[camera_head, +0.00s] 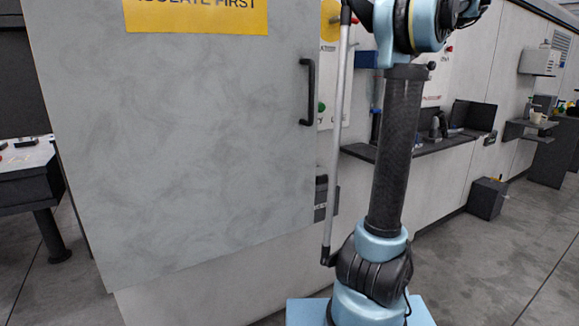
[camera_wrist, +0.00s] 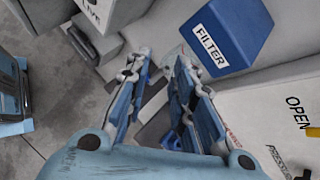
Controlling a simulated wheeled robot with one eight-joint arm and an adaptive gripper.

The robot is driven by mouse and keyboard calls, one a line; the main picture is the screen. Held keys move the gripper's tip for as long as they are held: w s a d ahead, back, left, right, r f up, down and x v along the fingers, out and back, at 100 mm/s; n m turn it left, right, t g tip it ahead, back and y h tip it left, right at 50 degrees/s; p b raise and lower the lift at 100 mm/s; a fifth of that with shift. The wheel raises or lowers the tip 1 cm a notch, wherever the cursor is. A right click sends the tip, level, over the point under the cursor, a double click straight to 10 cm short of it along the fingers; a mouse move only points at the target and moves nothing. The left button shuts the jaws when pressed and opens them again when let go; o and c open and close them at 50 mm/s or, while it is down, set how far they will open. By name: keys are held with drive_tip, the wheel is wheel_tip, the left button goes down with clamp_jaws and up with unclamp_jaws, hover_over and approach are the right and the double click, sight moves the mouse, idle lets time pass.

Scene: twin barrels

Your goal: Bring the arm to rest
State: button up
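My arm stands upright at the centre right of the head view, and its upper part runs out past the top edge. My gripper (camera_wrist: 162,62) shows in the wrist view with its two fingers apart and nothing seen held between them. A blue block labelled FILTER (camera_wrist: 245,25) is above and right of the fingers in that view, apart from them. I cannot make out the gripper in the head view.
A large grey door (camera_head: 190,150) with a black handle (camera_head: 308,92) stands left of my arm. A dark shelf (camera_head: 420,150) with items is on the wall behind. A dark box (camera_head: 487,198) stands on the floor at right. A white panel marked OPEN (camera_wrist: 265,115) shows near my gripper.

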drive_tip(key=s+a+f+n+g+h, duration=0.2)
drive_tip(key=s+a+f+n, duration=0.3)
drive_tip(key=s+a+f, duration=0.45)
drive_tip(key=s+a+f+n+g+h, duration=0.1)
drive_tip(key=s+a+f+n+g, duration=0.1)
drive_tip(key=s+a+f+n, duration=0.7)
drive_tip(key=s+a+f+n+h, duration=0.1)
drive_tip(key=s+f, duration=0.4)
drive_tip(key=f, duration=0.5)
drive_tip(key=s+a+f+n+h, duration=0.1)
drive_tip(key=s+f+n+h, duration=0.1)
drive_tip(key=s+f, duration=0.4)
drive_tip(key=s+a+f+n+h, duration=0.1)
drive_tip(key=s+f+n, duration=0.3)
drive_tip(key=f, duration=1.2)
drive_tip(key=shift+s+a+h, duration=0.35)
drive_tip(key=shift+s+h, duration=0.05)
drive_tip(key=shift+s, duration=0.75)
drive_tip(key=shift+w+f, duration=0.15)
drive_tip(key=shift+w, duration=0.3)
